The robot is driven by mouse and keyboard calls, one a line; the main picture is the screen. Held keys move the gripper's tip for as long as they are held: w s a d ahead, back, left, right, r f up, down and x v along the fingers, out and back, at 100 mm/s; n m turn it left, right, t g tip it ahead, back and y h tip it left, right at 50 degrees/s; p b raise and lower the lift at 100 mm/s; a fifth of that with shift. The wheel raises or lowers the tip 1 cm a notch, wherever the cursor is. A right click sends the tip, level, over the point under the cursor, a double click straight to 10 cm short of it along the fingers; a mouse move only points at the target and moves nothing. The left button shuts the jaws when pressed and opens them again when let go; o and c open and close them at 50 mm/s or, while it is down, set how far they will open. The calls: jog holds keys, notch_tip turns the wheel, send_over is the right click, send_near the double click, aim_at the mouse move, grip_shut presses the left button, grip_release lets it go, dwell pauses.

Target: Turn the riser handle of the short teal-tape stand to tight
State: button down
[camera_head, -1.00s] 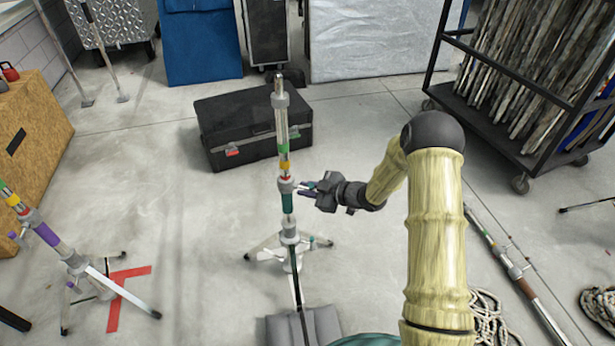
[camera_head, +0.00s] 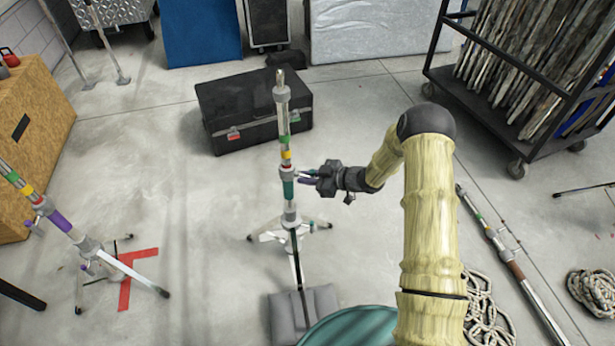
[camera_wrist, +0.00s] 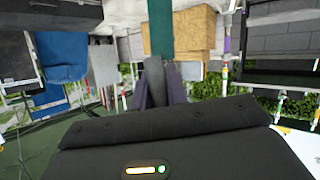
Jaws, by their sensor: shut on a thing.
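The teal-tape stand (camera_head: 288,188) stands upright in the middle of the head view, with green, yellow and red bands above its teal tape and a grey collar at the riser joint. My gripper (camera_head: 308,177) reaches it from the right at collar height. It is shut on the riser handle, which is mostly hidden between the fingers. In the wrist view the teal tape (camera_wrist: 160,28) rises just beyond my gripper (camera_wrist: 160,75), with a grey piece of the stand between the fingers. The handle's exact angle cannot be told.
A purple-tape stand (camera_head: 60,222) stands at the left by a red floor mark (camera_head: 125,290). A black case (camera_head: 255,112) lies behind the teal-tape stand. A grey sandbag (camera_head: 285,315) lies at its base. A cart (camera_head: 520,150) and coiled rope (camera_head: 485,315) are at right.

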jog(key=c, duration=1.4)
grip_release()
jog(key=p+v, duration=0.3)
jog(key=v, duration=1.4)
jog(key=shift+d, duration=0.2)
